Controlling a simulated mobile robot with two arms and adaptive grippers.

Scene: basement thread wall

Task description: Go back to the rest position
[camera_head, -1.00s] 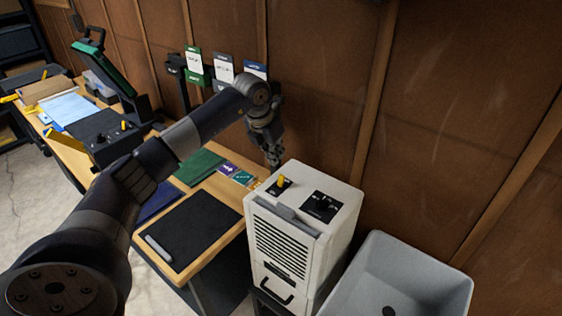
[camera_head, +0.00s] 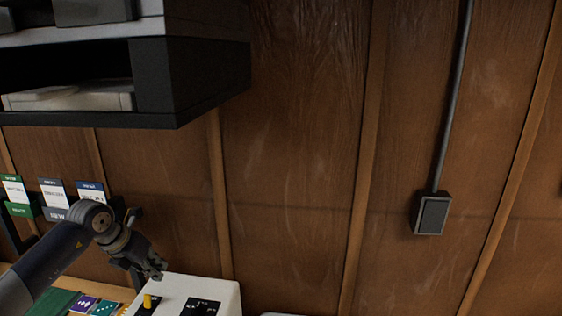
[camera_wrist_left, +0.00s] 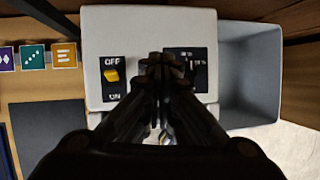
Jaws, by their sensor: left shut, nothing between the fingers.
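My left gripper (camera_head: 155,270) comes in from the lower left in the head view. It is shut and empty, just above the back of the white machine (camera_head: 222,291). In the left wrist view its dark fingers (camera_wrist_left: 162,62) lie together over the machine's top (camera_wrist_left: 142,22). A yellow switch lever (camera_wrist_left: 111,75) sits to their left on a black plate marked OFF and ON. A black control panel (camera_wrist_left: 198,60) is partly hidden behind the fingers. I cannot tell whether the fingers touch the machine. My right gripper is in neither view.
A dark wall shelf (camera_head: 190,85) hangs at upper left. A conduit ends in a black wall box (camera_head: 431,214) at right. Label cards (camera_head: 52,193) stand at left. A grey basin (camera_wrist_left: 250,75) stands right of the machine. The panelled wall between is bare.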

